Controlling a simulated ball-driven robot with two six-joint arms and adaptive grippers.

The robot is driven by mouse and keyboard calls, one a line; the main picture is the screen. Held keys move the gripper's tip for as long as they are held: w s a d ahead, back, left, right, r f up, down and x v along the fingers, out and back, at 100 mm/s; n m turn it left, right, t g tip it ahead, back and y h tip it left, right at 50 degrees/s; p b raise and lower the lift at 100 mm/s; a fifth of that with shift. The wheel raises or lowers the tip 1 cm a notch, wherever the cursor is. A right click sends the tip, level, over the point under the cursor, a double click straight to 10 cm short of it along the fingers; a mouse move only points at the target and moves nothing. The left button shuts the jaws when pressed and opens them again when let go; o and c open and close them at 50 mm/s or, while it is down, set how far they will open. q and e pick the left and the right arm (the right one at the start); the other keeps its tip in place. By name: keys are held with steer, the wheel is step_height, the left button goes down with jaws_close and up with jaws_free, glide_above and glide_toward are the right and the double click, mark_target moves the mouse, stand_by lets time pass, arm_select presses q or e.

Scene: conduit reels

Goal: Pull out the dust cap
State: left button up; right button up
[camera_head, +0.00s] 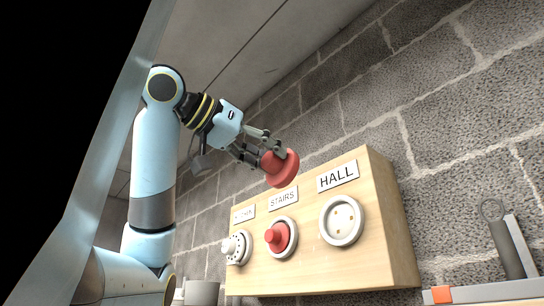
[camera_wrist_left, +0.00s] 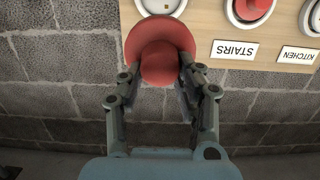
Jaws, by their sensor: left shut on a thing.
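My left gripper (camera_head: 266,154) is shut on a red dust cap (camera_head: 281,170), a wide disc with a knob. The cap is held in the air, apart from the wooden board (camera_head: 385,240). In the left wrist view the cap (camera_wrist_left: 160,45) sits between the fingers (camera_wrist_left: 158,80) and partly covers the HALL ring. The HALL socket (camera_head: 342,220) is uncovered, a white ring around a cream face with small holes. A second red cap (camera_head: 277,237) sits in the STAIRS ring. The KITCHEN fitting (camera_head: 236,247) is white with dark holes. My right gripper is out of view.
The board is on a grey block wall (camera_head: 450,110). A shelf edge with an orange block (camera_head: 441,294) and a dark-handled tool (camera_head: 507,245) is at the lower right. A grey cylinder (camera_head: 202,293) stands at the lower left. The space around the held cap looks clear.

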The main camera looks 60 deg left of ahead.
mark_target(266, 156)
arm_select(q)
steer(key=shift+s+d, duration=0.2)
steer(key=shift+s, duration=1.8)
